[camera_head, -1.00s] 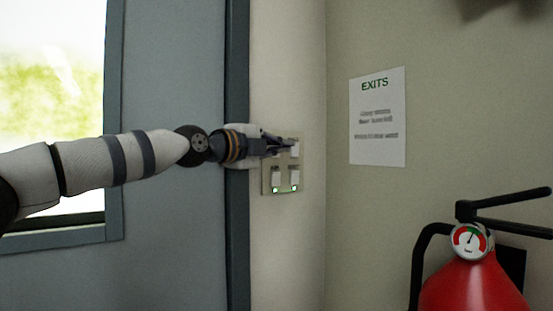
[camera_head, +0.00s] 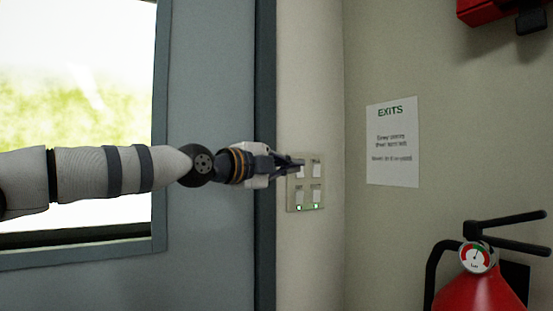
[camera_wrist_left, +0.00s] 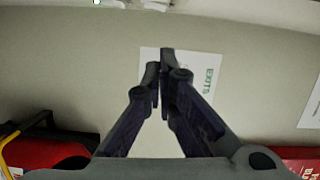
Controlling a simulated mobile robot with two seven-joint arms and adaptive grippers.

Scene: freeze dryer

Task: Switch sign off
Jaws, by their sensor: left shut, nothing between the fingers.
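A pale switch panel (camera_head: 308,190) with several white rocker switches in two rows is on the wall right of the door frame. Small lights show along its lower edge, under the bottom switches. My left gripper (camera_head: 299,163) is shut and empty, its tips in front of the upper left switch, partly covering it. I cannot tell whether they touch it. In the left wrist view the shut fingertips (camera_wrist_left: 163,68) are in front of the wall paper, and the panel's edge with a green light (camera_wrist_left: 97,2) shows at the top. My right gripper is not in view.
A grey door with a bright window (camera_head: 80,100) is behind my left arm. An EXITS paper (camera_head: 393,150) hangs on the right wall. A red fire extinguisher (camera_head: 478,292) stands lower right, and a red box (camera_head: 490,10) is at the upper right.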

